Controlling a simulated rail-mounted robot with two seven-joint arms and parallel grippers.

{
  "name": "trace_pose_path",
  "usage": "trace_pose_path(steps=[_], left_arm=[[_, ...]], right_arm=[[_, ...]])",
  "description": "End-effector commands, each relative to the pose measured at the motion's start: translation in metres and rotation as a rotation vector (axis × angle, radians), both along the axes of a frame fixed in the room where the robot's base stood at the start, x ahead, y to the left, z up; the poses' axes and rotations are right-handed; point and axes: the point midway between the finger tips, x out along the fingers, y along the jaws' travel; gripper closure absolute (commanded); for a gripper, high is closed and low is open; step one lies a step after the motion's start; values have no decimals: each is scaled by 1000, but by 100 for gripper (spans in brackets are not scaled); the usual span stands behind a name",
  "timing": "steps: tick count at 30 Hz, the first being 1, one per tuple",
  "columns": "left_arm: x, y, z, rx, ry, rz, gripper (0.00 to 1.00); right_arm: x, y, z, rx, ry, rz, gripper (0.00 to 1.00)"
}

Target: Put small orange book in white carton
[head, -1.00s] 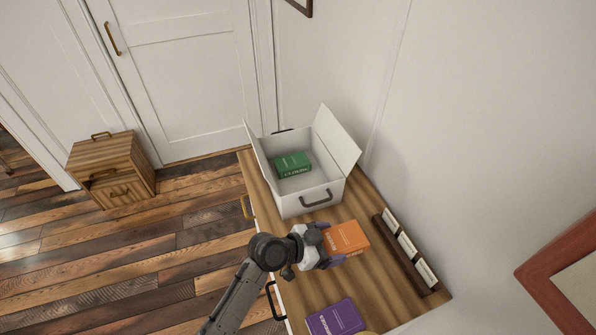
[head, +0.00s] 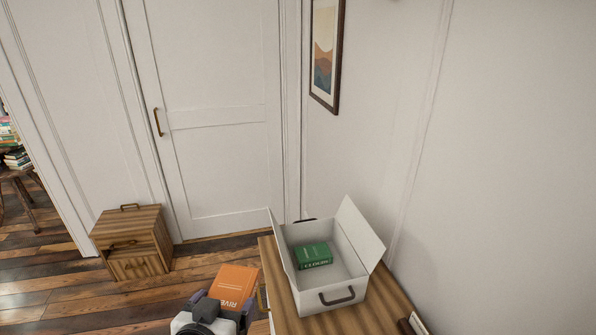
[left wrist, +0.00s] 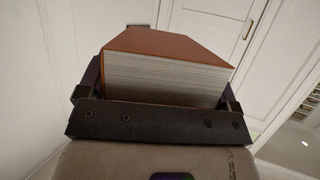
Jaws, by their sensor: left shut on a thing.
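The small orange book (head: 233,284) is held in my left gripper (head: 222,304), which is shut on it. In the head view it is at the lower middle, left of the dresser top and in front of the floor. The left wrist view shows the book (left wrist: 165,75) between the fingers, its page edges facing the camera. The white carton (head: 328,303) stands open on the dresser, up and right of the book and apart from it. A green book (head: 314,255) lies inside the carton. My right gripper is not in view.
The wooden dresser top (head: 290,318) holds the carton, whose raised flaps (head: 360,233) stand at its sides. A dark rack (head: 412,325) is partly visible at the lower right. A small wooden cabinet (head: 131,243) stands on the floor by the door.

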Motion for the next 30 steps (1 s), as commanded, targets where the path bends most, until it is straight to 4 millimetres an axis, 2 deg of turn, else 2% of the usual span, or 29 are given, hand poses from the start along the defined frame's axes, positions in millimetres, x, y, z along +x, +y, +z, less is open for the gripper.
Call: trace_pose_path(steps=[1,4,6,9,13,15,23,30], left_arm=[[-7,15,7,-3,-4,39,44],[-22,42,10,-2,-1,107,44],[-31,59,1,2,5,140,44],[-34,68,-17,4,8,161,44],[-42,68,-41,3,7,159,44],[-40,68,-15,1,-2,158,44],[-40,67,36,2,-1,157,44],[-40,67,97,2,0,157,44]], right_arm=[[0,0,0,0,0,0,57],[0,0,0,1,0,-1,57],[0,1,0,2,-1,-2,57],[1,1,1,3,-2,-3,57],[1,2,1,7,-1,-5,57],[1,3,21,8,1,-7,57],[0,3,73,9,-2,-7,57],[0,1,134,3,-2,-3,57]])
